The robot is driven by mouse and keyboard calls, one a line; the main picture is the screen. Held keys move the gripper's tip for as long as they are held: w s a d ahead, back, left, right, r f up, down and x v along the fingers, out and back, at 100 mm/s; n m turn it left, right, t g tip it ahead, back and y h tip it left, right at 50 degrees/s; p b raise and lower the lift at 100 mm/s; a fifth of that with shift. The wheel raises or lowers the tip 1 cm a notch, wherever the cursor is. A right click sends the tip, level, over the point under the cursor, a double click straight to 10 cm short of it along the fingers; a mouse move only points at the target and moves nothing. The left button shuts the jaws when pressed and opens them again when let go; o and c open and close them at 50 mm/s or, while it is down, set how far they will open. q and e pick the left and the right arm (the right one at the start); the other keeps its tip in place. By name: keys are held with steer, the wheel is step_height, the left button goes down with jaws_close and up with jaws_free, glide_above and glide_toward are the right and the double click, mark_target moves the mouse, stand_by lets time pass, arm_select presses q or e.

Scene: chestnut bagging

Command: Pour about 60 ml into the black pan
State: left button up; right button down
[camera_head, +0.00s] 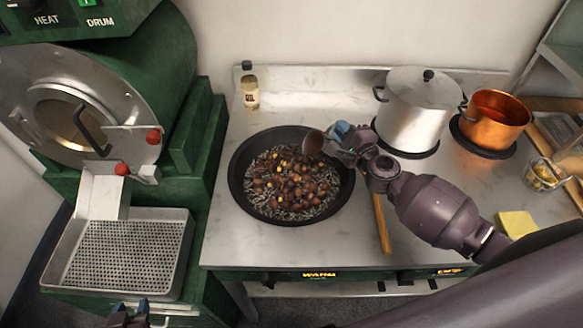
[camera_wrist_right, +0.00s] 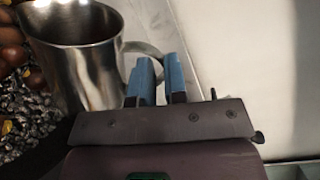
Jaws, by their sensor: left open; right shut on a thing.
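The black pan (camera_head: 237,182) sits on the counter, holding brown chestnuts (camera_head: 292,184) and dark pebble-like bits with a few yellow pieces. My right gripper (camera_head: 340,132) is over the pan's upper right rim, shut on the handle of a metal jug (camera_head: 313,143). In the right wrist view, the steel jug (camera_wrist_right: 82,62) is beside the gripper (camera_wrist_right: 158,82), its handle reaching between the blue fingers. The jug is over the pan's contents; I cannot tell its tilt exactly or see any liquid. My left gripper (camera_head: 130,316) is open at the bottom edge, partly cut off.
A green drum roaster (camera_head: 85,105) with a perforated tray (camera_head: 125,255) stands left. A small bottle (camera_head: 250,92) is behind the pan. A steel pot (camera_head: 417,112) and copper pot (camera_head: 493,121) stand right. A wooden handle (camera_head: 382,225) and yellow pad (camera_head: 517,224) lie in front.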

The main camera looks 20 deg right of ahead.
stand_by(0.3)
steer(key=shift+w+d+m, duration=0.1)
steer(key=shift+d+m, duration=0.45)
steer(key=shift+m, duration=0.05)
steer(key=shift+d+r+m, duration=0.2)
steer(key=shift+d+m, duration=0.1)
steer(key=w+d+m, duration=0.1)
steer(key=d+m, duration=0.5)
steer(key=shift+d+f+m+b, duration=0.2)
steer(key=shift+d+m+b, duration=0.05)
steer(key=shift+m+b, duration=0.15)
